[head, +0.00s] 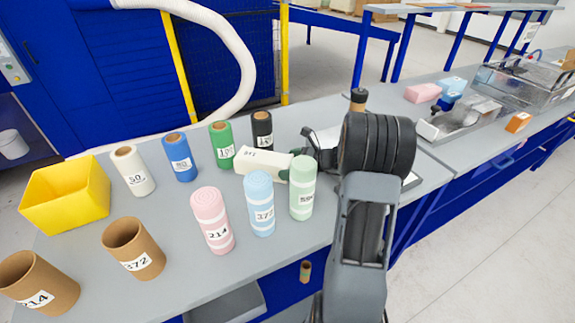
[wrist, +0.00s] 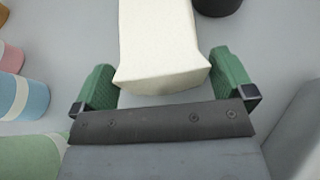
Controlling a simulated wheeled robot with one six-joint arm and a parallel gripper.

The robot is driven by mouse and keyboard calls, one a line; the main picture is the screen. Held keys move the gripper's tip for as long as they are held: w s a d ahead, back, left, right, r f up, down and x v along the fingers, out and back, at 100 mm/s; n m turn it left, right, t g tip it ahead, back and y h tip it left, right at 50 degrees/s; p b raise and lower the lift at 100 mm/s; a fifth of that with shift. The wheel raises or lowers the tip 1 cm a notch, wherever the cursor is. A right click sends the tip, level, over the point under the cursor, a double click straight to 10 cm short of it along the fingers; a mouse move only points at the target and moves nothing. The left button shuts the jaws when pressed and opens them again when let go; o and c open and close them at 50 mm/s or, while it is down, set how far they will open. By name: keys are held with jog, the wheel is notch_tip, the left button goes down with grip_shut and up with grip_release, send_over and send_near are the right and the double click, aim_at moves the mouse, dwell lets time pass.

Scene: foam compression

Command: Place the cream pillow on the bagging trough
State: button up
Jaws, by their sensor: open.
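The cream pillow (head: 262,163) is a long pale block with a printed label, among the rolls on the grey table in the head view. My gripper (head: 300,152) is at its right end, partly hidden by my arm. In the wrist view the near end of the pillow (wrist: 160,45) lies between the two green fingers of my gripper (wrist: 163,66). The fingers are open, with a gap visible on each side of the pillow. A metal tray that looks like the bagging trough (head: 462,121) is on the table at the right, beyond my arm.
Pink (head: 213,220), light blue (head: 260,203) and light green (head: 302,188) rolls stand in front of the pillow. Green (head: 221,144) and black (head: 262,129) rolls stand behind it. A yellow bin (head: 66,196) is at the left. Pink and blue blocks lie near the tray.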

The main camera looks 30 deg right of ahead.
jog(key=v, duration=1)
jog(key=shift+s+d+r, duration=0.1)
jog(key=shift+s+d, duration=0.15)
jog(key=w+a+r+n+g+y+p, duration=0.1)
jog(key=w+a+r+n+g+y, duration=0.2)
jog(key=a, duration=0.5)
notch_tip(320, 180, up, 7)
jog(key=m+g+h+p, duration=0.2)
jog(key=g+h, duration=0.4)
jog(key=h, duration=0.6)
send_over(280, 160)
jog(key=shift+m, duration=0.3)
notch_tip(280, 160, down, 14)
jog(key=shift+r, duration=0.2)
jog(key=c, duration=0.6)
